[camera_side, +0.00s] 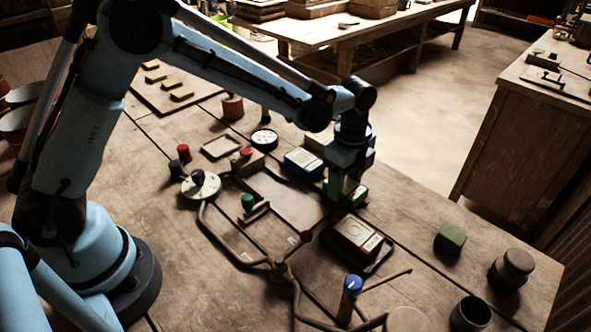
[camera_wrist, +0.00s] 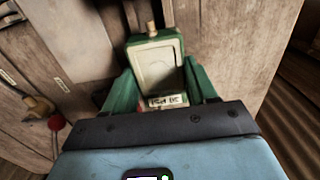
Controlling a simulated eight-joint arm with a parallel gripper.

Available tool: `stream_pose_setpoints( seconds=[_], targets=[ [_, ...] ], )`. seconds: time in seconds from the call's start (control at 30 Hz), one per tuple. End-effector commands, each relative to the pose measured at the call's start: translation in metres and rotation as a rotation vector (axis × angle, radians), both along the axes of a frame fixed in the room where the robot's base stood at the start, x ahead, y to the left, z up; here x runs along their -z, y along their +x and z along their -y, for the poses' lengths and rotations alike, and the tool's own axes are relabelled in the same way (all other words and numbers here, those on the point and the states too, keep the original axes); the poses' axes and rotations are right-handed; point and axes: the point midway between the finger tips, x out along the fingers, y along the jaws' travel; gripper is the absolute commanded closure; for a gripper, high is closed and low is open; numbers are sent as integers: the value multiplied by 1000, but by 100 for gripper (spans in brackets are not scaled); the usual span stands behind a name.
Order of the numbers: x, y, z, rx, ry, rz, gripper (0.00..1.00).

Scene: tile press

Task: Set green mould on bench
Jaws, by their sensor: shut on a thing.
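The green mould (camera_wrist: 154,68) is a green case with a cream face and a small label, seen in the wrist view between the green fingers of my gripper (camera_wrist: 160,88). My gripper is shut on it, one finger at each side. In the side view my gripper (camera_side: 345,187) points down over the bench (camera_side: 410,275), behind the red mould and right of the blue one. The green mould is mostly hidden there by the fingers. I cannot tell whether it touches the bench.
A red mould (camera_side: 358,232) on a dark tray lies just in front. A blue mould (camera_side: 303,162) lies to the left. The press frame with a blue knob (camera_side: 352,284) is nearer.

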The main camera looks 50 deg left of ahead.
Motion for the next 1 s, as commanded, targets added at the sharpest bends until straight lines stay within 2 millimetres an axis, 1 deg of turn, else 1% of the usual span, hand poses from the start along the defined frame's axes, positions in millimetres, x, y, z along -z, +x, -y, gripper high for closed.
stream_pose_setpoints(
  seconds=[0.13, 0.17, 0.33, 0.37, 0.6, 0.73, 0.87, 1.0],
  targets=[
    [2, 0, 0, 0, 0, 0, 85],
    [2, 0, 0, 0, 0, 0, 42],
    [2, 0, 0, 0, 0, 0, 16],
    [2, 0, 0, 0, 0, 0, 13],
    [2, 0, 0, 0, 0, 0, 13],
    [-3, 0, 0, 0, 0, 0, 13],
    [-20, 0, 0, 0, 0, 0, 13],
    [-48, -1, 0, 0, 0, 0, 13]
  ],
)
